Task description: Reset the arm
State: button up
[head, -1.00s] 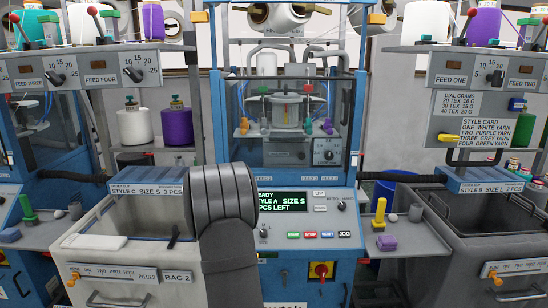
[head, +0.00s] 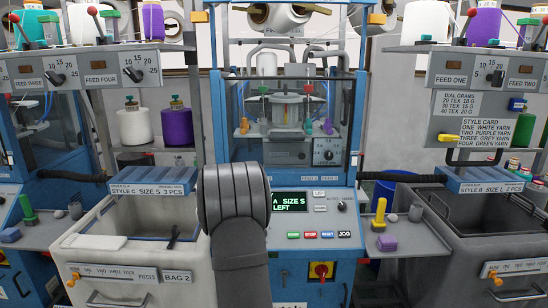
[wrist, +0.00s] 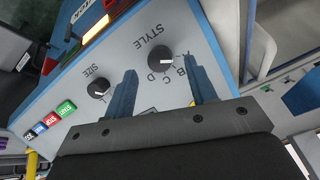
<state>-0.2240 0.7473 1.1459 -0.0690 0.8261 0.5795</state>
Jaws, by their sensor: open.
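My gripper (wrist: 157,72) shows in the wrist view with its two blue fingers apart and nothing held between them. In that view it is over a light panel (wrist: 205,75) with a black STYLE knob (wrist: 159,59) and a black SIZE knob (wrist: 99,88). The STYLE knob appears between and beyond the fingertips; I cannot tell the exact gap to it. The SIZE knob is left of the fingers. In the head view, my grey arm hides my gripper and the left part of the machine's display (head: 290,203).
A grey bin (head: 131,213) marked BAG 2 stands left of my arm and a dark-lined bin (head: 480,215) stands right. The knitting machine (head: 288,110) is behind.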

jog(key=shift+v, duration=1.15)
jog(key=o, duration=0.5)
jog(key=shift+s+d+r, duration=0.1)
jog(key=shift+s+d, duration=0.05)
jog(key=o, duration=0.6)
jog(key=shift+n+t, duration=0.6)
jog(key=s+d+r, duration=0.1)
jog(key=d+r, duration=0.1)
jog(key=s+d+r, duration=0.2)
jog(key=shift+s+d, duration=0.25)
jog(key=shift+c, duration=0.2)
jog(key=s+d+r+n+t, duration=0.2)
jog(key=s+d+r, duration=0.2)
jog(key=s+d, duration=0.25)
jog(key=x, duration=0.9)
jog(key=shift+f+h, duration=0.3)
jog(key=shift+s+d+r, duration=0.1)
